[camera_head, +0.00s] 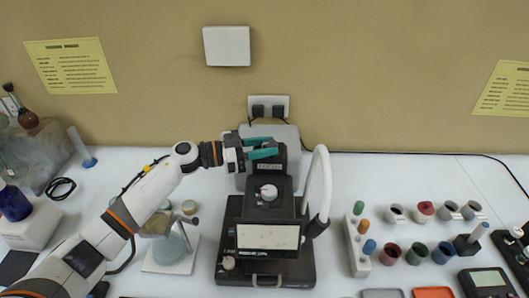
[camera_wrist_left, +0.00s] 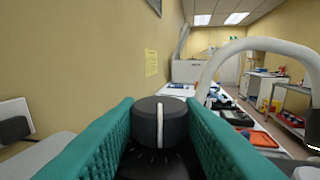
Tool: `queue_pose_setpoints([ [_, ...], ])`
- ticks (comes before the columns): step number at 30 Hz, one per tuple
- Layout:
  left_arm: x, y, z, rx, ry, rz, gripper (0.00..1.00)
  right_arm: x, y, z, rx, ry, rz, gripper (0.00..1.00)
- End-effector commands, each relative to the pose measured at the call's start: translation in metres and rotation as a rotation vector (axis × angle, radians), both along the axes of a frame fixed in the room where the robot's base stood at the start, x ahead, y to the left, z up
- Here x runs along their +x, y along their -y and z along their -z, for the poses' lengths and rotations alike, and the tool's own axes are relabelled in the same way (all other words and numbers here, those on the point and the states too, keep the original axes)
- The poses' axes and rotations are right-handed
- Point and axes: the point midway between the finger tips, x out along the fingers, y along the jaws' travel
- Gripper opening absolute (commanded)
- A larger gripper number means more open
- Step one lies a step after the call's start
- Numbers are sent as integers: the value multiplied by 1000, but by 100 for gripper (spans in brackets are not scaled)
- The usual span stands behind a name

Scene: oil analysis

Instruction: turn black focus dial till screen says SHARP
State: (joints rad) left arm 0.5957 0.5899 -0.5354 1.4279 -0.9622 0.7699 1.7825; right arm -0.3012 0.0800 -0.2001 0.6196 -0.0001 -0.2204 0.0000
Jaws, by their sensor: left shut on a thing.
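The black focus dial (camera_wrist_left: 150,122) sits between the teal fingers of my left gripper (camera_wrist_left: 160,106) in the left wrist view. It is a round black knob with a white line down its near side. Part of the dial is covered by the fingers. In the head view my left gripper (camera_head: 268,147) reaches in from the left at the top of the black instrument (camera_head: 230,240) and hides the dial. A small screen (camera_head: 270,166) below the fingers shows light text, too small to read. My right gripper is out of view.
A white curved tube (camera_head: 323,180) arches up just right of the instrument. Colored cups and a vial rack (camera_head: 357,250) stand to the right. Glassware and a scale (camera_head: 170,250) are left.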

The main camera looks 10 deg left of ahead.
Motion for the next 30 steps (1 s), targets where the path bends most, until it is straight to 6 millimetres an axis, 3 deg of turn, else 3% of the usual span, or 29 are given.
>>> queue_pose_setpoints([
  [18,10,-2,6,1,4,542,11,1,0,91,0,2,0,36],
  [30,12,-1,2,1,1,698,11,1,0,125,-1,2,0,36],
])
